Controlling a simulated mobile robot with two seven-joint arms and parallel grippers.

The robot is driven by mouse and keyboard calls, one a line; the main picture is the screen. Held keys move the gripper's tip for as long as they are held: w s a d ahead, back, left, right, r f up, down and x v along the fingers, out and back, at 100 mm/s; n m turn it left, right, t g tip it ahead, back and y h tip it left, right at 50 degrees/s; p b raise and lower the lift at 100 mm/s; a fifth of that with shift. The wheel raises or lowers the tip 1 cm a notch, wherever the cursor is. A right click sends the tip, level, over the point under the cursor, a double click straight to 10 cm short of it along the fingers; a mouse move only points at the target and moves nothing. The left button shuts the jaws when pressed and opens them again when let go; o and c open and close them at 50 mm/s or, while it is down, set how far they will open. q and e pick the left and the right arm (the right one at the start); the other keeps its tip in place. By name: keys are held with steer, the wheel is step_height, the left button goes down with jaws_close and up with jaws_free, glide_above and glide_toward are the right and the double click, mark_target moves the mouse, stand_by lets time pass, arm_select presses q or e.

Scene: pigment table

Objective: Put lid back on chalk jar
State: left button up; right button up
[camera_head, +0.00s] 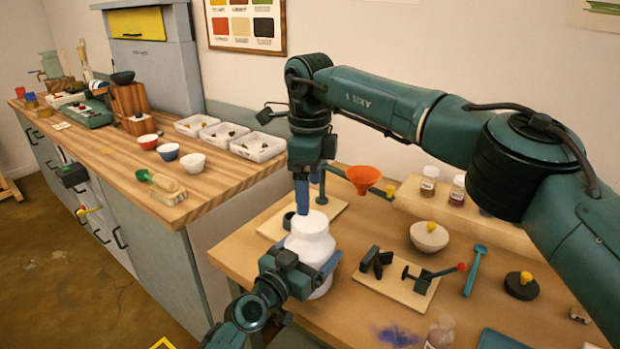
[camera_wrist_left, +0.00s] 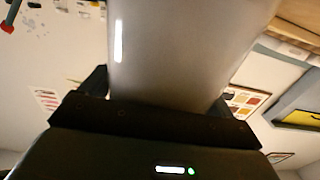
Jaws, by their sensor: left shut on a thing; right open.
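The white chalk jar (camera_head: 316,243) is upright near the left edge of the front table. My left gripper (camera_head: 305,277) is shut around its side. In the left wrist view the jar's pale wall (camera_wrist_left: 180,50) fills the space between the fingers. My right gripper (camera_head: 303,205) points down just above and touching or nearly touching the jar's top. Its blue fingers look close together from this side, but it is open. The jar's top is white; I cannot tell whether this is a lid or the bare neck. A black disc with a yellow knob (camera_head: 521,285) lies at the right.
An orange funnel (camera_head: 363,177) stands behind the jar. A board with black clamps (camera_head: 395,282), a bowl (camera_head: 429,236) and a teal spoon (camera_head: 475,270) lie to the right. Small jars (camera_head: 429,181) stand on a raised shelf. A wooden counter (camera_head: 110,160) runs along the left.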

mark_target(310, 221)
steer(key=n, duration=0.6)
steer(key=shift+r+n, duration=0.15)
steer(key=shift+n, duration=0.25)
steer(key=n, duration=0.4)
steer(key=shift+r, duration=0.1)
steer(key=n, duration=0.6)
steer(key=shift+r, duration=0.15)
steer(key=n, duration=0.5)
steer(key=shift+r, duration=0.1)
steer(key=shift+f, duration=4)
